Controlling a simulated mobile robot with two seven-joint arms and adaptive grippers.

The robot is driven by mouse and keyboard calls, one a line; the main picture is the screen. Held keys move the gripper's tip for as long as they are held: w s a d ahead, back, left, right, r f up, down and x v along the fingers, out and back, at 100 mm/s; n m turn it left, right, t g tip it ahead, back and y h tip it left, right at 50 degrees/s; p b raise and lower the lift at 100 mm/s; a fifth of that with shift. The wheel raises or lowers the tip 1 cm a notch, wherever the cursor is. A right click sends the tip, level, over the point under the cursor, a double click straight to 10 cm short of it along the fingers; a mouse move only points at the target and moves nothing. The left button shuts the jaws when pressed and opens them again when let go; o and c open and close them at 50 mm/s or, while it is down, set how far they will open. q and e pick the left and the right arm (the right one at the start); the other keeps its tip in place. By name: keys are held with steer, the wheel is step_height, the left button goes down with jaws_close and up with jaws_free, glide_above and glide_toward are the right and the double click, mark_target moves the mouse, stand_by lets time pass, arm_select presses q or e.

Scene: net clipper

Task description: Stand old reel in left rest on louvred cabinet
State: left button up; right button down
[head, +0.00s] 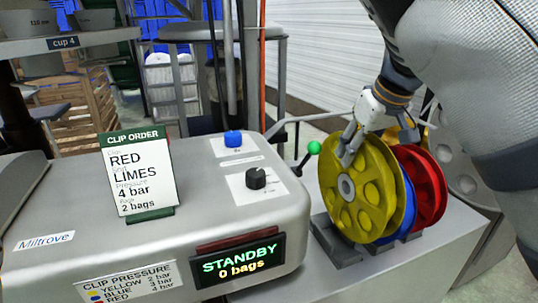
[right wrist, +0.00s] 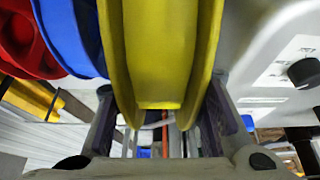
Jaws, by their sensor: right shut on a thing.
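A yellow reel (head: 350,205) with a grey hub stands upright over the left part of the cabinet top (head: 435,248). My right gripper (head: 350,145) is shut on its upper rim. In the right wrist view the fingers lie on both sides of the yellow reel (right wrist: 165,50). A dark rest (head: 332,245) shows at the reel's lower left; the reel hides part of it, and I cannot tell whether the reel touches it. A blue reel (head: 408,205) and a red reel (head: 428,190) stand close behind to the right. My left gripper is out of view.
The clipper machine (head: 60,240) stands to the left, with a green-knobbed lever (head: 314,148) near the yellow reel. Its display (head: 238,262) reads STANDBY, 0 bags. An order card (head: 138,170) reads RED, LIMES, 4 bar. The cabinet top's front right is bare.

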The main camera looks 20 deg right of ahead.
mark_target(340, 175)
steer(key=x, duration=0.4)
steer(key=w+x, duration=0.1)
steer(key=x, duration=0.2)
steer(key=shift+w+r+b, duration=0.15)
steer(key=shift+r+b, duration=0.05)
steer(key=shift+b, duration=0.15)
step_height(340, 175, down, 3)
steer(key=shift+r, duration=0.15)
steer(key=c, duration=1)
jaws_free()
steer(key=shift+c, duration=0.2)
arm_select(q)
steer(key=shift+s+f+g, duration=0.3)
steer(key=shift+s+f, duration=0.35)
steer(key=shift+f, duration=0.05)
arm_select(e)
steer(key=p+v, duration=0.1)
steer(key=v, duration=1.1)
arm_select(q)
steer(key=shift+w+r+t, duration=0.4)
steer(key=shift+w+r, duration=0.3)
